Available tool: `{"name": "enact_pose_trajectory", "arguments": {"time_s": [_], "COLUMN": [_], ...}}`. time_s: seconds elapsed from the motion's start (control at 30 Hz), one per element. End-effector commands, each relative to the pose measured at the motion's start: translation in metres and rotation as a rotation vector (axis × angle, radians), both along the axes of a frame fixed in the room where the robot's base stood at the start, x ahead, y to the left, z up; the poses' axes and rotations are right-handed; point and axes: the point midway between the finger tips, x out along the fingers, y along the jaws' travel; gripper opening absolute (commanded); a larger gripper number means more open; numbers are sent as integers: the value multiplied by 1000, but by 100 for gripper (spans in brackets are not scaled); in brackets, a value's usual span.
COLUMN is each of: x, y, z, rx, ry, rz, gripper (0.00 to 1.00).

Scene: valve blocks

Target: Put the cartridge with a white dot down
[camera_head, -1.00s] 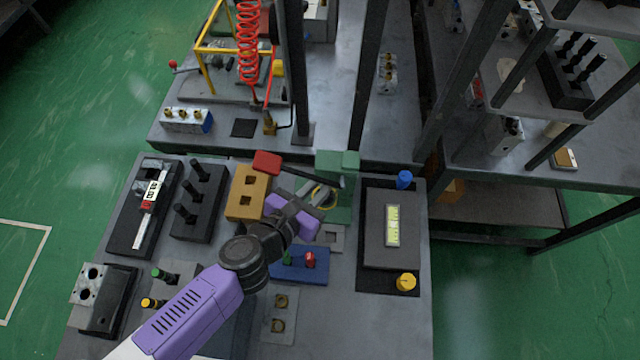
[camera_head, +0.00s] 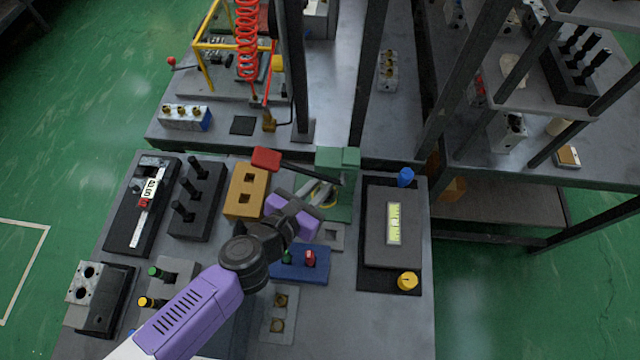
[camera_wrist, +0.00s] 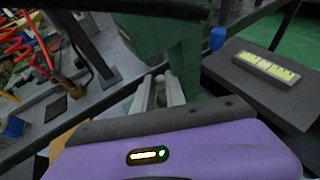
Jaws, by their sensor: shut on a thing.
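My gripper (camera_wrist: 160,92) is shut, its two pale fingers close together in front of the green press (camera_wrist: 183,60). In the head view my gripper's purple body (camera_head: 305,217) is above the table, beside the green press (camera_head: 341,186) and behind the blue block (camera_head: 300,266). The cartridge in my fingers is too hidden to make out, and no white dot shows on it. Whether it touches anything below cannot be told.
A green cartridge (camera_head: 287,257) and a red one (camera_head: 310,258) stand in the blue block. A grey box with a lit display (camera_head: 393,225) stands right.

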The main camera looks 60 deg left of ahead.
Motion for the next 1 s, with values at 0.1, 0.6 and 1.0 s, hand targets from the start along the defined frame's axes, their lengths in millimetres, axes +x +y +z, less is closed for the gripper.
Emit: {"name": "enact_pose_trajectory", "arguments": {"time_s": [0.1, 0.6, 1.0], "x": [0, 0, 0], "y": [0, 0, 0], "z": [-2, -9, -10], "rx": [0, -1, 0], "ry": [0, 0, 0], "rz": [0, 0, 0], "gripper": [0, 0, 0]}}
